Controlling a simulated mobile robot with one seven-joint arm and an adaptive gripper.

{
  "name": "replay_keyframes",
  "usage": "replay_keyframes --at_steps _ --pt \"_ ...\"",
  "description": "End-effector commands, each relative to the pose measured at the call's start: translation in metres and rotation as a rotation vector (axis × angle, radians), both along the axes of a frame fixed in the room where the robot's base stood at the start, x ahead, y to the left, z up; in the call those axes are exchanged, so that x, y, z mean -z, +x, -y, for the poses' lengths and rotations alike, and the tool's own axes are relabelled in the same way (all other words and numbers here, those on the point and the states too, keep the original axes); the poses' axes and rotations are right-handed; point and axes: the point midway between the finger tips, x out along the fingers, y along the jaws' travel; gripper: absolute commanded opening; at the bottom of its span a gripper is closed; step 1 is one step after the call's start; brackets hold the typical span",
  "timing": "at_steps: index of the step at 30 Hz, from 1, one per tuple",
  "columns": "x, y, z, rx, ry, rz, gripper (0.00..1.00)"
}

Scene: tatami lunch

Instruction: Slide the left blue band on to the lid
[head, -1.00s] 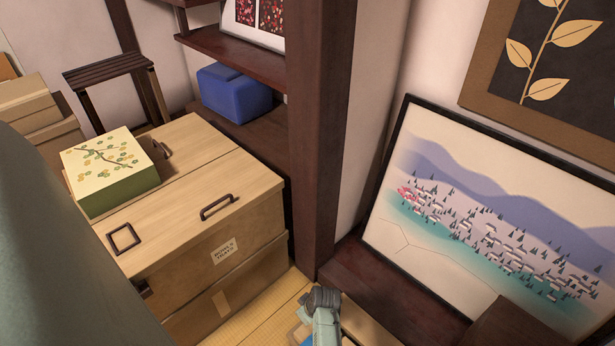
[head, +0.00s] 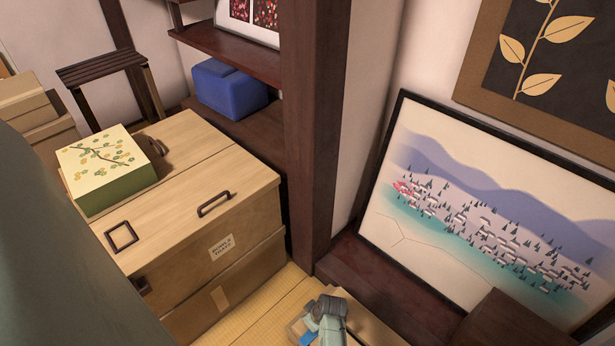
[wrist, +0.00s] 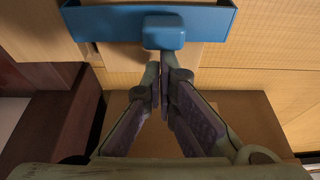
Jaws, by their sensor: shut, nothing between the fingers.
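A blue band (wrist: 105,24) crosses the top of the wrist view, with a rounded blue knob (wrist: 165,32) at its middle. In the head view only a small patch of blue (head: 308,338) shows beside my gripper, at the bottom edge. My gripper (wrist: 160,62) is shut and empty, its fingertips right at the near side of the knob; I cannot tell if they touch it. My wrist (head: 328,308) hides most of this spot in the head view. Only one blue band shows, and I cannot make out which surface is the lid.
A pale wooden box or board (head: 372,322) lies by my gripper on the tatami (head: 262,302). A dark wooden post (head: 312,140) and ledge (head: 390,290) stand close by. A large chest (head: 190,235) is at left, a framed landscape picture (head: 480,210) at right.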

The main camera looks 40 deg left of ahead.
Motion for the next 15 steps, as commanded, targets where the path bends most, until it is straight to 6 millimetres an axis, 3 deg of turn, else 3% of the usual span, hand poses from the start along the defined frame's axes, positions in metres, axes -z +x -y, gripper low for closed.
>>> replay_keyframes --at_steps 9,15 --pt "-0.002 -0.007 0.087 0.008 -0.004 -0.003 0.0" --pt "0.0 -0.009 0.116 0.004 -0.003 -0.002 0.0"
